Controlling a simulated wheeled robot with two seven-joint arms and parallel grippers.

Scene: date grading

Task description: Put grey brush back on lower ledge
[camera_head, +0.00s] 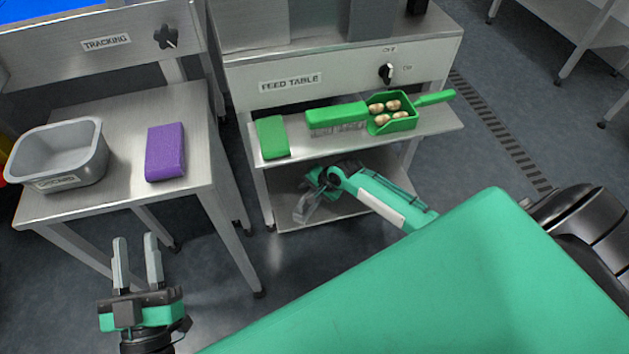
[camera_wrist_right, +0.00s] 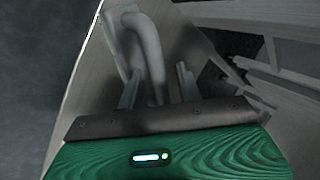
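My right gripper (camera_head: 308,204) is at the lower ledge (camera_head: 345,208) of the feed table, below its upper ledge. In the right wrist view, a curved grey piece, seemingly the grey brush (camera_wrist_right: 147,48), lies between the two fingers of the right gripper (camera_wrist_right: 158,85). A gap shows between it and the right-hand finger; contact with the left-hand finger is unclear. In the head view the brush is hard to separate from the grey fingers and my wrist. My left gripper (camera_head: 137,262) is open and empty in front of the left table.
The upper ledge (camera_head: 436,126) holds a green sponge (camera_head: 272,137), a green brush (camera_head: 337,115) and a green scoop (camera_head: 404,124) with several dates. The left table (camera_head: 120,117) holds a grey tub (camera_head: 58,155) and a purple sponge (camera_head: 165,152). Table legs stand near both grippers.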

